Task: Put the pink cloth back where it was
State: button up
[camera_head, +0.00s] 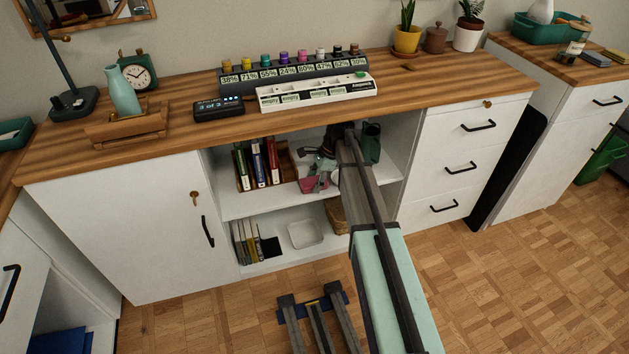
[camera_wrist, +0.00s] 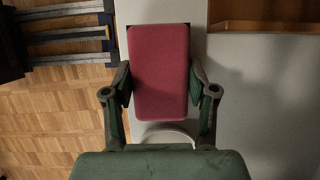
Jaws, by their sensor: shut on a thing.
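The pink cloth (camera_wrist: 159,72) is a flat, folded rectangle in the wrist view, between the two fingers of my gripper (camera_wrist: 160,95). My gripper is shut on its sides. In the head view the pink cloth (camera_head: 309,185) shows at the upper shelf of the open desk compartment, beside my gripper (camera_head: 318,172). My arm reaches into that compartment and hides part of it. Whether the cloth touches the shelf, I cannot tell.
Books (camera_head: 257,163) stand left on the upper shelf (camera_head: 245,205). A dark green container (camera_head: 371,142) stands right of my arm. A white tray (camera_head: 305,234) and more books (camera_head: 243,242) are on the lower shelf. The desktop (camera_head: 190,110) overhangs the compartment.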

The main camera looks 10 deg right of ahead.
jog(key=shift+f, duration=0.1)
jog(key=o, duration=1.2)
jog(key=shift+r, duration=0.2)
jog(key=v, duration=0.1)
jog(key=p+v, duration=0.1)
jog(key=v, duration=0.1)
jog(key=shift+w+d, duration=0.15)
jog(key=shift+d, duration=0.3)
jog(key=d, duration=0.3)
jog(key=d+p, duration=0.1)
jog(key=d, duration=0.3)
jog(key=w+d, duration=0.1)
jog(key=d, duration=0.3)
jog(key=shift+f+p, duration=0.1)
jog(key=shift+p, duration=0.3)
